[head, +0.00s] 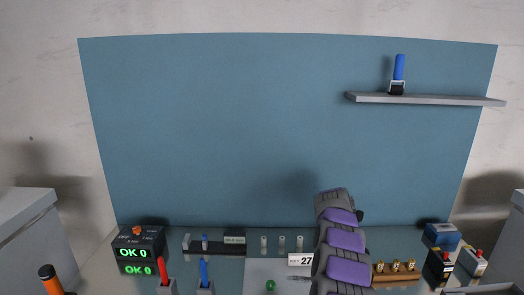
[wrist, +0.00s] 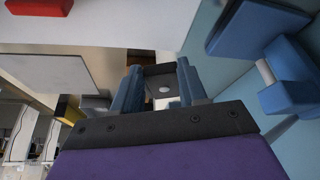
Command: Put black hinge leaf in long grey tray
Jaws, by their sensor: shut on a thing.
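In the wrist view my gripper (wrist: 160,82) has its two blue fingers on either side of a small black flat piece, which I take to be the black hinge leaf (wrist: 158,70). A pale round spot shows on its face. The fingers are shut on it. In the head view my grey and purple arm hides the gripper and the held piece. A long, low, dark grey holder with a lighter left end (head: 187,243) stands at the back of the bench; I cannot tell whether it is the long grey tray.
A black display box (head: 138,250) reads OK 0. A red-handled tool (head: 163,271) and blue-handled tool (head: 204,273) stand in front. Several pale posts, a 27 card (head: 300,260) and a wooden block (head: 394,277) are near my arm. A wall shelf (head: 425,99) is upper right.

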